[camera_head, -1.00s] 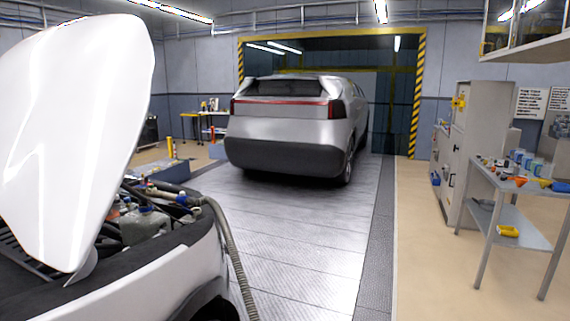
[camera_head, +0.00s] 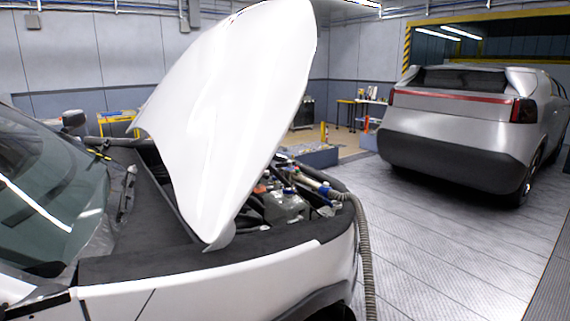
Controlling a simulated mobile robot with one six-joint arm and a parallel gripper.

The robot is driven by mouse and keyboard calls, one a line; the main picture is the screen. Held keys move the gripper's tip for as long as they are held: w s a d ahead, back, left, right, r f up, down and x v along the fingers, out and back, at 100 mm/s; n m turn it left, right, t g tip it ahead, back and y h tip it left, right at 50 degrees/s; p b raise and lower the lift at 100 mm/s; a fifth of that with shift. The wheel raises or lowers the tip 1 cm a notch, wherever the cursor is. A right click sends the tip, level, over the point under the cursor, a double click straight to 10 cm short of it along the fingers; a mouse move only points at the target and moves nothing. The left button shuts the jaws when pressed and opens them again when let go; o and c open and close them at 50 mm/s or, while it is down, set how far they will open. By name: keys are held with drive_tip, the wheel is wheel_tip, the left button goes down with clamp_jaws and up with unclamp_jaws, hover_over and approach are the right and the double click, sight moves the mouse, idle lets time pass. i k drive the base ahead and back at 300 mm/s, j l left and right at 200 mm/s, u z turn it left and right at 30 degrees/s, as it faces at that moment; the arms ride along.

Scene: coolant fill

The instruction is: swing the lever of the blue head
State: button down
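A small blue part (camera_head: 325,189), which looks like the blue head, sits at the front right of the open engine bay of the white car. It is next to the end of a grey ribbed hose (camera_head: 365,245) that hangs down over the car's front. It is too small here to make out its lever or the lever's position. A pale tank (camera_head: 286,208) with a blue cap stands in the bay to its left. My gripper is not in view.
The white car's raised hood (camera_head: 230,110) stands over the bay and hides part of it. A silver car (camera_head: 455,130) stands at the back right. The grey floor (camera_head: 440,245) between the cars is clear. A low blue-grey box (camera_head: 318,156) stands behind the bay.

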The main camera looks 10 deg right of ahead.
sight(289, 164)
drive_tip(key=i+l+u, duration=0.3)
drive_tip(key=i+l, duration=0.15)
drive_tip(key=l, duration=0.2)
drive_tip(key=i+l+u, duration=0.15)
drive_tip(key=l, duration=0.2)
drive_tip(key=i+l+u, duration=0.15)
drive_tip(key=l, duration=0.25)
drive_tip(key=i, duration=0.1)
